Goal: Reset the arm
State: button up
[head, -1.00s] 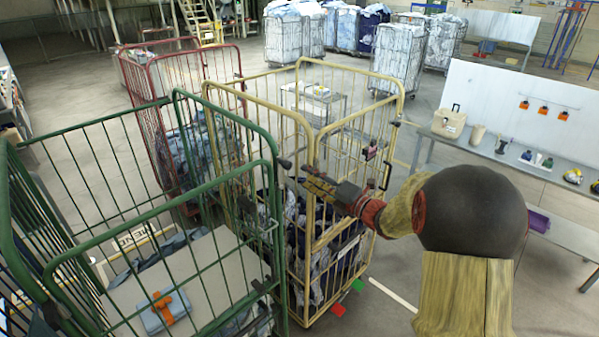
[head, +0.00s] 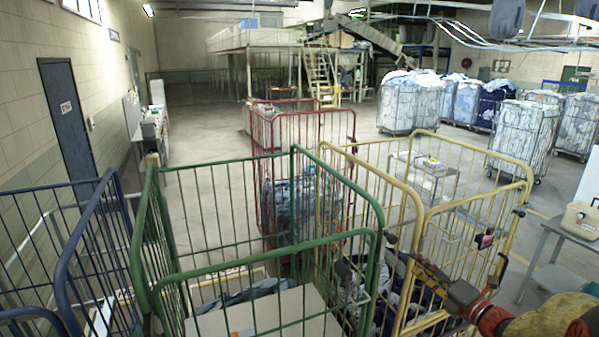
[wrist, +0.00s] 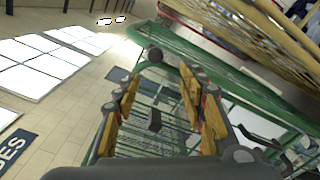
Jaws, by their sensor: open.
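My gripper (wrist: 160,110) is open and empty in the wrist view, its two yellow-padded fingers apart with the green cage's bars behind them. In the head view my arm comes in from the lower right, and my gripper (head: 400,258) reaches toward the yellow cage (head: 432,137) and the green cage (head: 262,268). In that view I cannot tell whether it touches a bar. The green cage stands front centre, with a grey panel (head: 265,315) inside. The yellow cage stands to its right and holds dark and light bags (head: 425,300).
A red cage (head: 303,105) with bags stands behind. A blue cage (head: 75,265) is at the left. Full white cages (head: 412,105) stand at the back right. A table with a beige case (head: 582,221) is at the right edge. The floor at centre left behind the cages is clear.

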jog(key=s+a+f+n+g+y+b, duration=0.1)
jog(key=s+a+f+n+g+b, duration=0.1)
jog(key=s+a+f+n+g, duration=0.55)
jog(key=s+a+f+n+g+y+b, duration=0.1)
jog(key=s+a+f+n+g+b, duration=0.2)
jog(key=s+a+f+n, duration=0.8)
jog(key=s+f+n+h+b, duration=0.4)
jog(key=s+f+n+b, duration=0.2)
jog(key=n+b, duration=0.6)
jog(key=s+f+n+h+b, duration=0.4)
jog(key=s+f+n+b, duration=0.2)
jog(key=s+n+b, duration=0.3)
jog(key=d+n+b, duration=0.1)
jog(key=n+b, duration=0.3)
jog(key=b, duration=0.1)
jog(key=shift+s+f, duration=0.2)
jog(key=shift+s, duration=0.2)
jog(key=shift+n+g, duration=0.25)
jog(key=shift+c, duration=1.4)
